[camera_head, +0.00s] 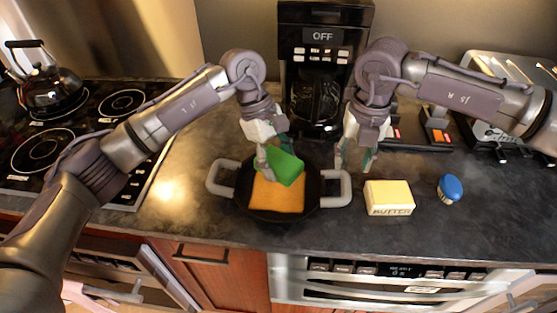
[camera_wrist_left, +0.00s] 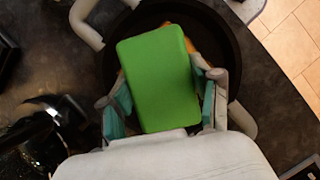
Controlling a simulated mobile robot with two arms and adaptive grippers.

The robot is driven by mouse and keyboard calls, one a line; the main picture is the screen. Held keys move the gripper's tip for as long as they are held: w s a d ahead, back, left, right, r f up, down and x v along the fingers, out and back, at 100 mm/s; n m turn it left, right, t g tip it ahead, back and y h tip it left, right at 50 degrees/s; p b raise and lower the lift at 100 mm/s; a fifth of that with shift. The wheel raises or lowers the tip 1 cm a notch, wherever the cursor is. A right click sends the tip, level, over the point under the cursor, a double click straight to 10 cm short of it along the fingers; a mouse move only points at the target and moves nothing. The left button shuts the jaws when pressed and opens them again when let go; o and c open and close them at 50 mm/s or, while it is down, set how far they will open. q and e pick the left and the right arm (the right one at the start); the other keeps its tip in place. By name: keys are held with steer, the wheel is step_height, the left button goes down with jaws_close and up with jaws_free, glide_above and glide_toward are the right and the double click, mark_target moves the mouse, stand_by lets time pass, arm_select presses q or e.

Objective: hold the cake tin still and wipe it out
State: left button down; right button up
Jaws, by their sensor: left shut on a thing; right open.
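The cake tin is a round black pan (camera_head: 243,195) with two grey side handles on the dark counter; part of it shows in the left wrist view (camera_wrist_left: 226,35). A flat orange square piece (camera_head: 277,197) lies inside it. My left gripper (camera_head: 279,168) is shut on a green block (camera_head: 285,167), sponge-like in shape, over the orange piece. The block (camera_wrist_left: 160,78) sits between both fingers in the left wrist view and hides most of the orange piece. My right gripper (camera_head: 354,161) is open and empty, just above and behind the tin's right handle (camera_head: 346,188).
A butter block (camera_head: 389,198) and a blue-topped shaker (camera_head: 450,188) stand right of the tin. A coffee maker (camera_head: 322,65) is behind. A stove with a kettle (camera_head: 51,85) is at left, a toaster (camera_head: 500,75) at back right. The counter's front edge is close to the tin.

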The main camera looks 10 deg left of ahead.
mark_target(348, 184)
steer(key=shift+d+f, duration=0.3)
steer(key=shift+f, duration=0.25)
steer(key=shift+a+f, duration=0.1)
steer(key=shift+f, duration=3.7)
jaws_close()
steer(key=shift+o, duration=1)
jaws_free()
jaws_close()
